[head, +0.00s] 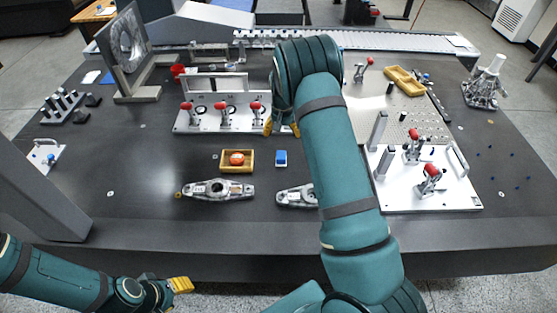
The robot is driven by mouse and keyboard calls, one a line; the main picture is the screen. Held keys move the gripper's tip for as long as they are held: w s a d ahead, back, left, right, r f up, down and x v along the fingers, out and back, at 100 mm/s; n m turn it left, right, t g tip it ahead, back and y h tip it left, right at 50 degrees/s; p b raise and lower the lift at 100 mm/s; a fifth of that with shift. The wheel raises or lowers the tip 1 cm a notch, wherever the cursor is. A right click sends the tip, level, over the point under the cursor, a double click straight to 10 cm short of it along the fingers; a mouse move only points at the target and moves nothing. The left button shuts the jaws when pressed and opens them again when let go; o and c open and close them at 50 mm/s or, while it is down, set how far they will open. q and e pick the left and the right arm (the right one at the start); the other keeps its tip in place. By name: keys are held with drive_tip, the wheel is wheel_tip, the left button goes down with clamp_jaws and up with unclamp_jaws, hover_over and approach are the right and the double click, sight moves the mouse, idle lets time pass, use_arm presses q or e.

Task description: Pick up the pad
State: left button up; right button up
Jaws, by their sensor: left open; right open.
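A small blue pad-like block (281,158) with a white edge lies flat on the dark table, near the middle. I take it as the pad, though its kind is hard to tell at this size. My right gripper (281,127) is above and beyond it in the picture, with its yellow fingertips spread. Nothing shows between them, and the arm hides part of the hand. My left gripper (180,285) is low at the left, in front of the table's front edge and far from the block. Its yellow fingertips show, and it holds nothing visible.
A wooden tray (223,168) with a red-orange round piece stands just left of the block. Two metal castings (218,190) lie nearer the front edge. A fixture plate with red-handled clamps (224,119) is behind; another clamp plate (440,195) is at right. A grey column crosses the left.

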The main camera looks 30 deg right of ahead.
sight(281, 155)
wheel_tip(281, 155, down, 8)
drive_tip(key=shift+s+r+b, duration=0.1)
drive_tip(key=shift+r+b, duration=0.1)
drive_tip(key=shift+b, duration=0.35)
drive_tip(key=shift+a+f+b, duration=0.1)
drive_tip(key=shift+f+b, duration=0.5)
drive_tip(key=shift+f, duration=2.1)
drive_tip(key=c, duration=1.3)
